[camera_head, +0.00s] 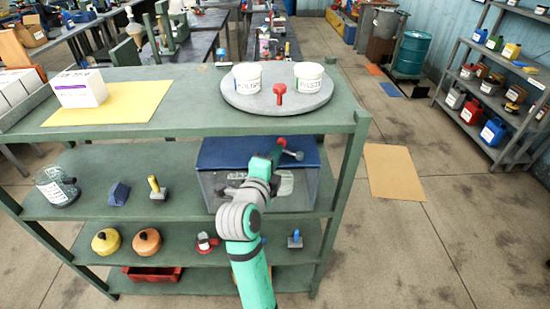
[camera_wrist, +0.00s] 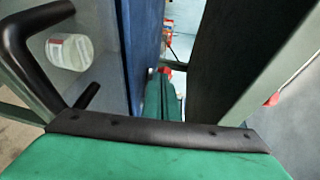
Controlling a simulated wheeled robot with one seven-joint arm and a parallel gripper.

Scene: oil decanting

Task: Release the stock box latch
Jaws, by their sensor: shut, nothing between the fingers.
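The stock box (camera_head: 222,153), with a blue lid and a grey see-through front, stands on the shelf below the top of the green rack. My arm crosses in front of it, and my gripper (camera_head: 277,157) is at the lid's front edge, right of its middle. It looks shut and empty. A small red piece and a grey knob (camera_head: 295,155) show beside it; I cannot tell whether they belong to the latch. In the wrist view the blue lid edge (camera_wrist: 142,45) runs up the picture, with a black handle (camera_wrist: 28,45) at the left.
The rack's top (camera_head: 190,115) is close above the box. It bears a grey round turntable (camera_head: 240,102) with two white tubs and a red knob. A jar (camera_head: 55,188) and small items stand left on the box's shelf.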

